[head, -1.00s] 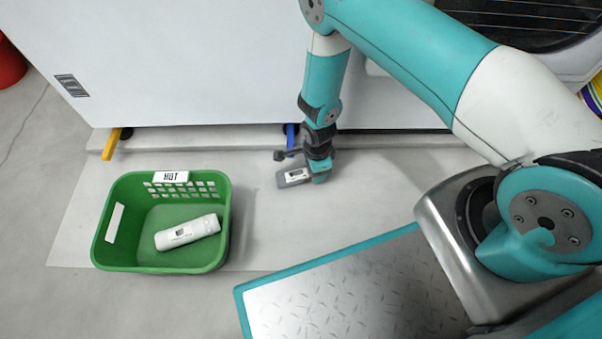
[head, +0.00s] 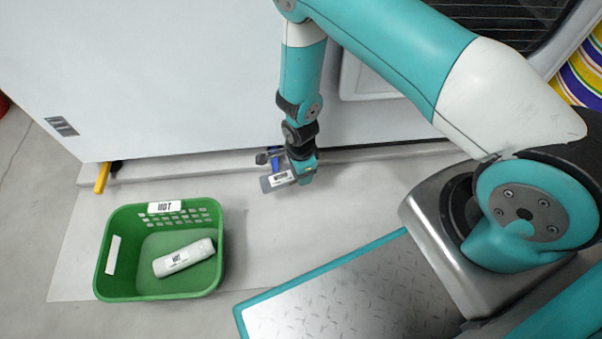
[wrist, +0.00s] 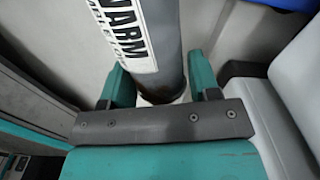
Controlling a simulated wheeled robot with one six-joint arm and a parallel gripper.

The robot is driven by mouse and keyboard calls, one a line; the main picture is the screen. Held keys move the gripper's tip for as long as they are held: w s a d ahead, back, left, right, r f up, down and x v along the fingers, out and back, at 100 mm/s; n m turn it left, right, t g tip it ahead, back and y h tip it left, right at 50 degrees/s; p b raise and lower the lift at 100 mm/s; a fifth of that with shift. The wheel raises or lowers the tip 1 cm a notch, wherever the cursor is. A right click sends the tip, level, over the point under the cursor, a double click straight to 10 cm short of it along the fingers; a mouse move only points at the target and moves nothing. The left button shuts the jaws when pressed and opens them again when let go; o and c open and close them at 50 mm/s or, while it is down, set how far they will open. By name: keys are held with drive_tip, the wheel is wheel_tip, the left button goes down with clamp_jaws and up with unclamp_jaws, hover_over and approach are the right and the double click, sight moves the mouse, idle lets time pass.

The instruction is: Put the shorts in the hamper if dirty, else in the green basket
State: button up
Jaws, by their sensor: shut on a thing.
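No shorts and no hamper are in view. The green basket (head: 160,285) stands on the floor at the left in the head view, with a HOT label on its rim. A white bottle labelled HOT (head: 184,258) lies in it. My gripper (head: 303,172) is right of the basket, apart from it, and shut on a grey bottle (head: 268,184). In the wrist view the fingers (wrist: 158,88) sit on both sides of the grey bottle (wrist: 162,50), which has a WARM label and brownish smudges at its near end.
A striped thing (head: 585,75) is at the right edge. Pale floor between gripper and basket is clear.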

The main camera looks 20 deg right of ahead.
wheel_tip(320, 180, up, 11)
drive_tip(key=p, duration=0.4)
drive_tip(key=shift+f+p, duration=0.1)
drive_tip(key=shift+p, duration=0.25)
